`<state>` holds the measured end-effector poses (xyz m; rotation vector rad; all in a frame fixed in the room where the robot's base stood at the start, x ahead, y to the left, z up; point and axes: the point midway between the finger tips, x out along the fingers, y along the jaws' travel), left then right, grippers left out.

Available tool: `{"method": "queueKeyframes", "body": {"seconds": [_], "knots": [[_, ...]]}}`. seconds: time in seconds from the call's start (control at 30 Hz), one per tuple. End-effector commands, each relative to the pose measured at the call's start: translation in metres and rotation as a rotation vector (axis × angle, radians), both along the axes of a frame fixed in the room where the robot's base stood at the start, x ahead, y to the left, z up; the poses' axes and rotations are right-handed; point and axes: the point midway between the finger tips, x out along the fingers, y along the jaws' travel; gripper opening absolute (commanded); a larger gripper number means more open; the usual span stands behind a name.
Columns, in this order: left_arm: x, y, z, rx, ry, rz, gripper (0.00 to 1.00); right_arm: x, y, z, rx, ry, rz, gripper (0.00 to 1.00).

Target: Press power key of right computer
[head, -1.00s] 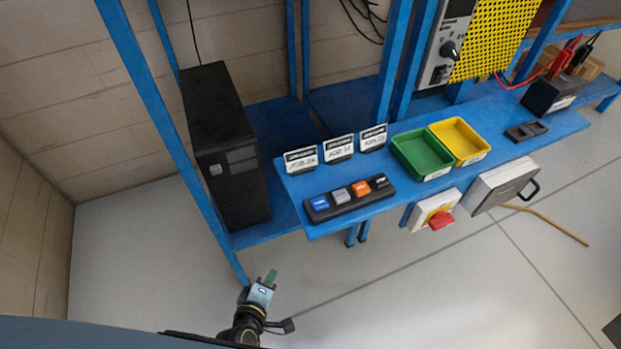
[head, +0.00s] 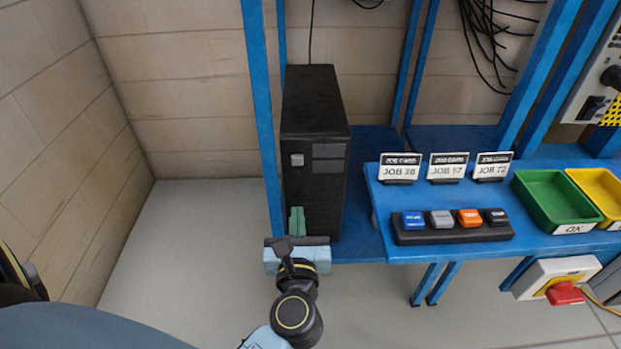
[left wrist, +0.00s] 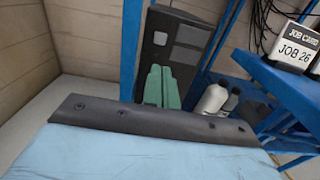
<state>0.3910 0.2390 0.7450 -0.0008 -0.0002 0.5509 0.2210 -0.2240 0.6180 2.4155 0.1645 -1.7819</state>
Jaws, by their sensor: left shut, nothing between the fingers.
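A black computer tower (head: 316,200) stands upright on the blue rack's lower shelf; it is the only computer in view. A light grey square key (head: 297,160) is on the upper left of its front. The tower (left wrist: 178,22) and the key (left wrist: 160,38) also show in the left wrist view. My left gripper (head: 297,221) is shut and empty, its green fingers pointing up in front of the tower's lower front, below the key. The fingers (left wrist: 162,86) hide part of the tower in the wrist view. I cannot tell whether they touch it. My right gripper is not in view.
A blue rack post (head: 262,120) stands just left of the tower. To the right, a blue shelf (head: 375,205) carries job cards (head: 447,167), a button strip (head: 450,237) and a green bin (head: 553,200). Bottles (left wrist: 212,100) show beside the fingers. The floor at left is clear.

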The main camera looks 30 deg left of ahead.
Motion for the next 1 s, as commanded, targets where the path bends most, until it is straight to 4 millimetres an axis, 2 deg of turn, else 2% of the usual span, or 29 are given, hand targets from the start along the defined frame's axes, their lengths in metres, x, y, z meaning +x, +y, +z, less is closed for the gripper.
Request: {"method": "queueKeyframes", "body": {"seconds": [0.3,0.47,0.8,0.9,1.0], "knots": [[0.001,0.000,0.001,-0.002,-0.001,0.000,0.00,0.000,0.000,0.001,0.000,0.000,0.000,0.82],[0.011,0.006,0.001,0.001,-0.003,0.000,0.00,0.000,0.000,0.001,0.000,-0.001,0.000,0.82],[0.069,0.042,0.001,0.001,-0.004,0.000,0.00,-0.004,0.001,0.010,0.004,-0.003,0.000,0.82],[0.087,0.053,0.001,0.003,-0.003,-0.001,0.00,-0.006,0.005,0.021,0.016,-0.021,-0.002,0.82],[0.101,0.062,0.000,0.003,-0.003,-0.001,0.00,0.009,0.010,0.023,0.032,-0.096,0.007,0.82]]}}
